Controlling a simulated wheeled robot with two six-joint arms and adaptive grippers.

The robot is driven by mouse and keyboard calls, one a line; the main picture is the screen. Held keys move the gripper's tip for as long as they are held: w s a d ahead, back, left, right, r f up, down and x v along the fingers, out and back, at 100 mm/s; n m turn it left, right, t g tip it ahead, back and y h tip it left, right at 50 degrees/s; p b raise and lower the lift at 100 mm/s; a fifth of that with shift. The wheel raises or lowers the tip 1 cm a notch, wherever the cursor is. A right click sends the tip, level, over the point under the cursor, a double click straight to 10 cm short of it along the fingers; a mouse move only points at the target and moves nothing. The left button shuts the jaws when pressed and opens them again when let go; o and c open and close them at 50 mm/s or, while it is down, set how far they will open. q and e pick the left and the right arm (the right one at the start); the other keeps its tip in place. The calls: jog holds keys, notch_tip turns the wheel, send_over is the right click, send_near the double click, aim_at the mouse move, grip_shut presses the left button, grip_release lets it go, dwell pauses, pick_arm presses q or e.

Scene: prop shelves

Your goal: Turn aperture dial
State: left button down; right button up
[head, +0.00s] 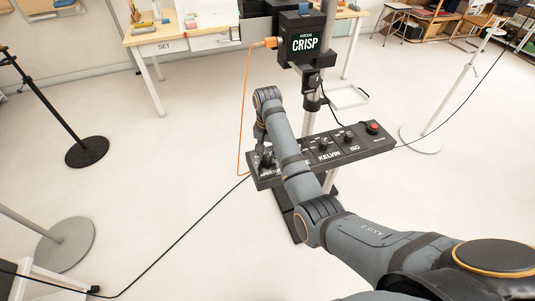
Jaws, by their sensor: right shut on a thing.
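The aperture dial (267,164) is at the left end of a long black control panel (372,148), just above the partly hidden label "APERTURE". My right arm crosses the panel's middle-left part and bends down at the wrist. My right gripper (265,153) points down at the aperture dial and is shut on it. The gripper hides much of the dial, so I cannot read its setting. My left gripper is not in view.
The panel also carries dials marked Kelvin (323,144) and ISO (348,138), and a red button (373,127). An orange cable (243,110) hangs left. Stands and cables surround open floor.

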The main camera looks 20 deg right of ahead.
jog(key=shift+r+p, duration=0.2)
jog(key=shift+p, duration=0.4)
grip_shut()
jog(key=n+p, duration=0.4)
jog(key=p, duration=0.2)
jog(key=shift+r+n, duration=0.15)
jog(key=shift+n, duration=0.15)
jog(key=n+p, duration=0.2)
jog(key=p, duration=0.1)
jog(key=shift+f+n+p, duration=0.25)
jog(key=shift+n+p, duration=0.05)
jog(key=shift+n, duration=0.3)
jog(key=o, duration=1)
grip_release()
jog(key=shift+o, duration=0.2)
